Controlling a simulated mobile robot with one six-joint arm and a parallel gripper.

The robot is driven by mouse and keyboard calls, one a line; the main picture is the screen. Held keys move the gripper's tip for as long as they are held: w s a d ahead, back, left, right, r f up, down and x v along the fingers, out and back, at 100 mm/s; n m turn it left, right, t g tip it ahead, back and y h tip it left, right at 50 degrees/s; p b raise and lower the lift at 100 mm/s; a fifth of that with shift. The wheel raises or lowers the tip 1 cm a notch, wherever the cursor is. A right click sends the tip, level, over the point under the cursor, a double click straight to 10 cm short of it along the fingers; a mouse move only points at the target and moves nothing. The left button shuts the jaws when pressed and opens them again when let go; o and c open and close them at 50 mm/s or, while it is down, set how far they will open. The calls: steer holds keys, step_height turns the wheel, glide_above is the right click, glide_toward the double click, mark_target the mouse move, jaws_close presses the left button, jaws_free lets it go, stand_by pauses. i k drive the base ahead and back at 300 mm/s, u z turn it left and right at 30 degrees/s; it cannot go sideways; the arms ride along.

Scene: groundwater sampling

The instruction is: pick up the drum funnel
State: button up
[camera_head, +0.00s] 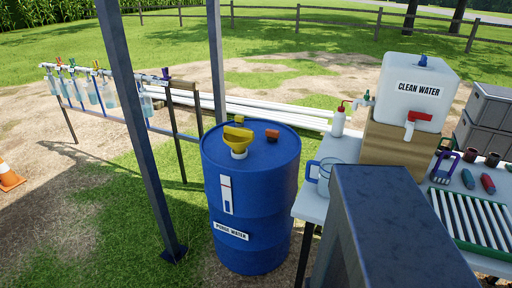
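The drum funnel (238,143) is yellow with a pale lower part. It sits on top of the blue purge water drum (252,205), left of the middle of the lid. My gripper does not show in the head view. A large dark grey block in the lower right foreground hides part of the table and may be part of my own body.
An orange cap (272,134) is on the drum lid. A white table (318,205) stands right of the drum with a clear jug (322,175), a squeeze bottle (338,121) and a clean water tank (412,92). A dark post (140,130) rises left of the drum.

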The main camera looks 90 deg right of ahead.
mark_target(238, 139)
steer(key=u, duration=1.05)
steer(key=k, duration=0.15)
steer(key=z, duration=2.35)
steer(key=i, duration=1)
steer(key=z, duration=0.1)
steer(key=k, duration=0.7)
steer(key=z, duration=0.05)
